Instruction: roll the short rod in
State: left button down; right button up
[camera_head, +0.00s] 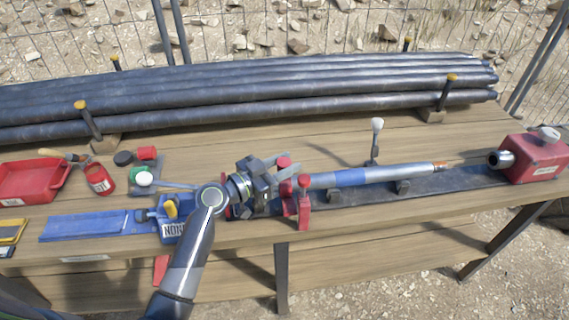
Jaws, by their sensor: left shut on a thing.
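The short rod (352,177), silver with a blue band, lies along the dark rail on the bench. Its right end is coppery and looks threaded, short of the metal spout on the red tank (535,158). My left gripper (285,183) is at the rod's left end and is shut on it; the gripper and red parts hide that end. A red clamp (304,208) stands just below and right of the gripper. My right gripper is not in view.
Long dark pipes (250,95) lie along the back of the bench between yellow-capped posts. A white-topped lever (376,140) stands behind the rod.

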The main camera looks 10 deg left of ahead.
pick_arm(q)
jog(key=d, duration=0.1)
jog(key=w+d+b, duration=0.1)
jog(key=d, duration=0.2)
jog(key=shift+w+b, duration=0.25)
jog(key=shift+b, duration=0.1)
jog(key=c, duration=1)
grip_release()
jog(key=shift+a, duration=0.15)
jog(key=shift+c, duration=0.2)
